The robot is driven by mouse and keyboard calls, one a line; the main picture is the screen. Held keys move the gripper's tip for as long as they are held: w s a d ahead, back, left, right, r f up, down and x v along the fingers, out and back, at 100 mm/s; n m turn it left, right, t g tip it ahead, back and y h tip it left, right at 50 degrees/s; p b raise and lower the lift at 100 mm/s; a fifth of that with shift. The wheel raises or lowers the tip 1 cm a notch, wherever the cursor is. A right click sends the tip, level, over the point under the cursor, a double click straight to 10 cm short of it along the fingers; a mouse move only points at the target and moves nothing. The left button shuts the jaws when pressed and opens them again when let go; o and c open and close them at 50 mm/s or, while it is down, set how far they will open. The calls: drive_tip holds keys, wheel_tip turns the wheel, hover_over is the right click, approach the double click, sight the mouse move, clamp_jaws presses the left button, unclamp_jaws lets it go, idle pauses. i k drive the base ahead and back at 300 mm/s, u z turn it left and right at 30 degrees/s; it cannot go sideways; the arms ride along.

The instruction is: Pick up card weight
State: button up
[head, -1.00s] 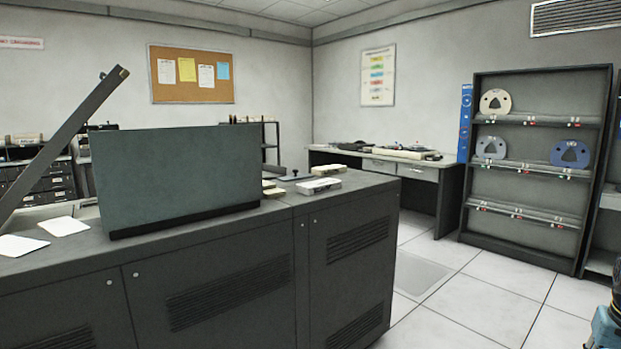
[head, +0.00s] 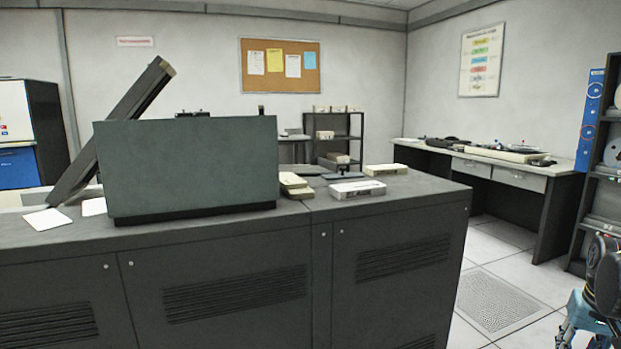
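A small flat dark plate with a short upright knob (head: 343,176) lies on top of the dark cabinet counter (head: 410,192). It may be the card weight, but it is too small to be sure. It sits behind a pale card stack or box (head: 358,188). Part of my arm, dark with teal parts, shows at the right edge of the head view, beyond the counter's right end and well away from the plate. I cannot make out the gripper's fingers or whether they hold anything.
A large grey-green box-like panel (head: 190,168) and a slanted dark bar (head: 118,128) stand on the left of the counter. Pale card stacks (head: 296,187) and loose white cards (head: 47,219) lie there. A desk (head: 565,172) and shelf rack stand right, with clear floor (head: 540,285) before them.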

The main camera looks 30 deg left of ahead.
sight(343, 176)
drive_tip(key=u, duration=0.45)
drive_tip(key=i, duration=0.85)
drive_tip(key=u, duration=0.45)
